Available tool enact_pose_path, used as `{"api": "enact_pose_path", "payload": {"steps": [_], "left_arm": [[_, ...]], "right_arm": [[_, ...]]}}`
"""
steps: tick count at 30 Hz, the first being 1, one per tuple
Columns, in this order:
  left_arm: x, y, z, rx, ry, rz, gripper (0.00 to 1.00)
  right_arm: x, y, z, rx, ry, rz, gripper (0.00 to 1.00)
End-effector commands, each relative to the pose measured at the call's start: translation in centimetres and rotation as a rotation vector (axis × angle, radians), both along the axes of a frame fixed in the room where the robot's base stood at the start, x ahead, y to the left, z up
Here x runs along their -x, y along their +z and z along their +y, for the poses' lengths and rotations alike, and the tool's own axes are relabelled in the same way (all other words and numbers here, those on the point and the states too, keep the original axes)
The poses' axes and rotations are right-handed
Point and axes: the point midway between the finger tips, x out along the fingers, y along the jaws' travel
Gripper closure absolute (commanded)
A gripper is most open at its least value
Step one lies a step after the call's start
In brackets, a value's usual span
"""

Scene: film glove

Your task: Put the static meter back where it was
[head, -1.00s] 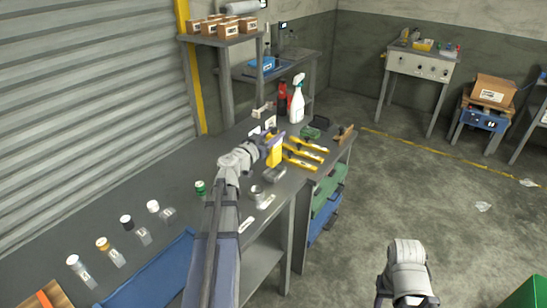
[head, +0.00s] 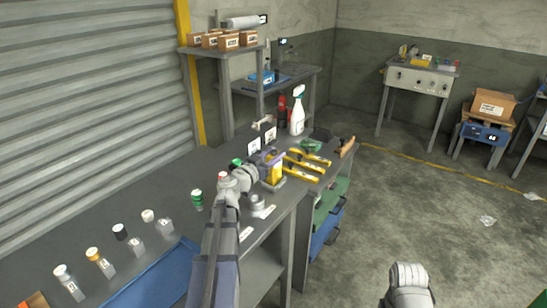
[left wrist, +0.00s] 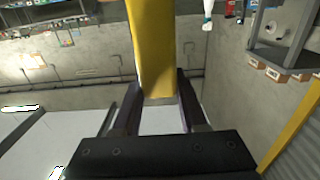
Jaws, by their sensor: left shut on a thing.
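My left gripper (head: 266,163) is shut on a yellow block-like device, the static meter (head: 276,170), over the right part of the workbench. In the left wrist view the yellow body (left wrist: 152,45) stands between the two fingers (left wrist: 158,105). A small grey base (head: 273,184) shows right under the meter in the head view; I cannot tell whether they touch. My left arm hides part of the bench. Of my right arm only a grey rounded link shows at the bottom; its fingers are out of view.
Several yellow tools (head: 308,166) lie just right of the meter. A round metal tin (head: 258,204) is in front, near the bench edge. A spray bottle (head: 297,112) stands behind. Several small jars (head: 120,232) and a blue mat (head: 150,275) are at the left.

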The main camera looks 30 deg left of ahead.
Motion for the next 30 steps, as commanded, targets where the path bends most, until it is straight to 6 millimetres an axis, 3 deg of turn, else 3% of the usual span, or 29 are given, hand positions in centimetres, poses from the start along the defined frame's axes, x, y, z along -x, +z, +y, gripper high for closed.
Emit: {"api": "enact_pose_path", "payload": {"steps": [2, 3, 10, 20, 30], "left_arm": [[0.0, -0.4, 0.0, 0.0, 0.0, 0.0, 1.0], [0.0, -0.2, 0.0, 0.0, 0.0, 0.0, 0.55], [0.0, -0.2, 0.0, 0.0, 0.0, 0.0, 0.29], [0.0, 0.3, 0.0, 0.0, 0.0, 0.0, 0.28], [6.6, 0.0, 0.3, 0.0, 0.003, 0.0, 0.28]], "right_arm": [[0.0, -0.4, 0.0, 0.0, 0.0, 0.0, 0.5], [0.0, -0.2, 0.0, 0.0, 0.0, 0.0, 0.5], [0.0, -0.2, 0.0, 0.0, 0.0, 0.0, 0.5], [0.0, 0.3, 0.0, 0.0, 0.0, 0.0, 0.5], [0.0, 0.0, 0.0, 0.0, 0.0, 0.0, 0.5]]}}
